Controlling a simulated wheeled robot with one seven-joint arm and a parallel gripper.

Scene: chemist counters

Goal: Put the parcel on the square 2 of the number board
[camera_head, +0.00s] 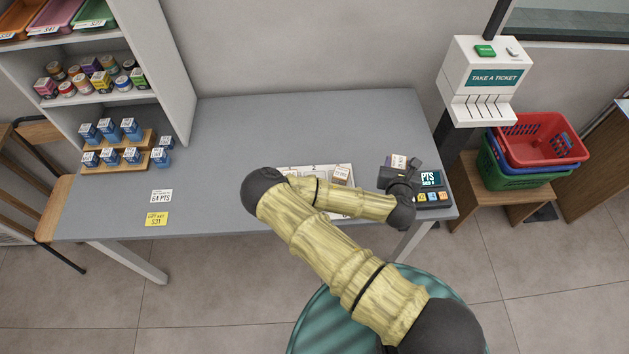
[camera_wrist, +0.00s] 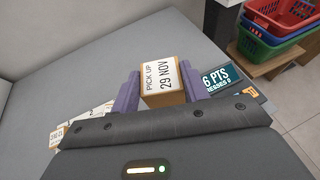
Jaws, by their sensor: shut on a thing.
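The parcel (camera_wrist: 160,82) is a small brown box with a white label reading "PICK UP 29 NOV". My gripper (camera_wrist: 159,90) is shut on it, with purple fingers on both sides. In the head view, the held parcel (camera_head: 399,161) shows above the gripper at the counter's right end, beside the points terminal. The white number board (camera_head: 292,172) lies left of the gripper, largely hidden behind my arm. Its edge also shows in the wrist view, left of the gripper. Square 2 is not clearly readable in the head view.
Another small labelled box (camera_head: 341,175) stands at the board's right part. The points terminal (camera_head: 431,180) is close to the gripper's right. Blue boxes (camera_head: 110,130) on wooden steps and price cards (camera_head: 157,218) are at left. The counter's back middle (camera_head: 300,120) is clear.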

